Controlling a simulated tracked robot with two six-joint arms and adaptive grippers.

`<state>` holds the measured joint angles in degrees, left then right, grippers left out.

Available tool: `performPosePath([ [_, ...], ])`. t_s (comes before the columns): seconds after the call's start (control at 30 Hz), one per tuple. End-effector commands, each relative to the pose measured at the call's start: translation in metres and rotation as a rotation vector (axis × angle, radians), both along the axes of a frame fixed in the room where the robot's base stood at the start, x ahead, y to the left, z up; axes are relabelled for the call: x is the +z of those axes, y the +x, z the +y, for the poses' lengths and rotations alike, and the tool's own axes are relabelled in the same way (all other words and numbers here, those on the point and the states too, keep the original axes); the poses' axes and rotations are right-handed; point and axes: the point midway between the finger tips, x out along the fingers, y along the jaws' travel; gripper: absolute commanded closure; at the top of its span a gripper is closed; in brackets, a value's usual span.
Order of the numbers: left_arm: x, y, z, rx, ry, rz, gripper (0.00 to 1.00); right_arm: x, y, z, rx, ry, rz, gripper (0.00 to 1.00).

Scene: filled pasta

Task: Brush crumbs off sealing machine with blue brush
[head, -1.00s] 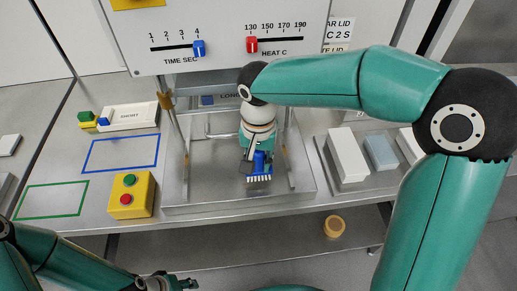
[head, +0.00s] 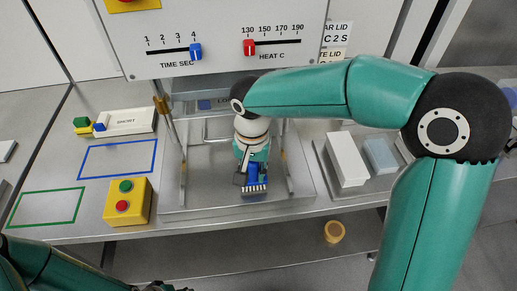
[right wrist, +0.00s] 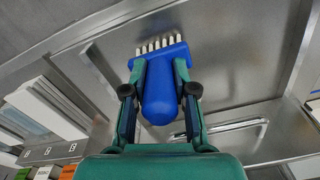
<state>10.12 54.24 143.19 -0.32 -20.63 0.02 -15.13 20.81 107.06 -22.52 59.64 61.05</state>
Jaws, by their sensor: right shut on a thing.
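The blue brush (head: 255,179) with white bristles is held over the metal bed of the sealing machine (head: 190,190). In the right wrist view the brush (right wrist: 160,88) sits between both fingers of my right gripper (right wrist: 158,90), its bristles pointing away from the palm. In the head view my right gripper (head: 250,172) is shut on it near the front middle of the bed. I cannot tell whether the bristles touch the bed. No crumbs can be made out. My left gripper (head: 165,287) is at the bottom edge, mostly cut off.
A yellow button box (head: 128,203) stands left of the bed. Blue (head: 118,157) and green (head: 46,207) outlined areas lie empty on the table. White blocks (head: 346,160) stand on a tray to the right. The machine's upright posts flank the bed.

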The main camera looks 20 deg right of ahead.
Motion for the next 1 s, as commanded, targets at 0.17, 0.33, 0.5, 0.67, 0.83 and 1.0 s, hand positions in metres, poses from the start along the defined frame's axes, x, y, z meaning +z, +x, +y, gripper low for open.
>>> performPosePath([
  [0.17, 0.010, 0.000, 0.000, 0.000, 0.000, 0.000, 0.60, 0.016, 0.001, -0.006, 0.006, 0.000, -0.002, 1.00],
  [0.33, 0.022, 0.000, 0.000, 0.000, 0.000, 0.000, 0.60, 0.033, 0.000, -0.005, 0.010, 0.000, 0.001, 1.00],
  [0.5, 0.034, 0.000, 0.000, 0.000, 0.000, 0.000, 0.60, 0.049, 0.001, -0.004, 0.013, 0.000, 0.000, 1.00],
  [0.67, 0.045, 0.000, 0.000, 0.000, 0.000, 0.000, 0.60, 0.064, 0.001, -0.003, 0.014, 0.001, -0.001, 1.00],
  [0.83, 0.055, 0.000, 0.000, 0.000, 0.000, 0.000, 0.60, 0.077, 0.001, -0.003, 0.014, 0.000, 0.000, 1.00],
  [1.0, 0.057, 0.000, 0.000, 0.000, 0.000, 0.000, 0.60, 0.080, 0.001, -0.003, 0.015, 0.001, 0.001, 1.00],
])
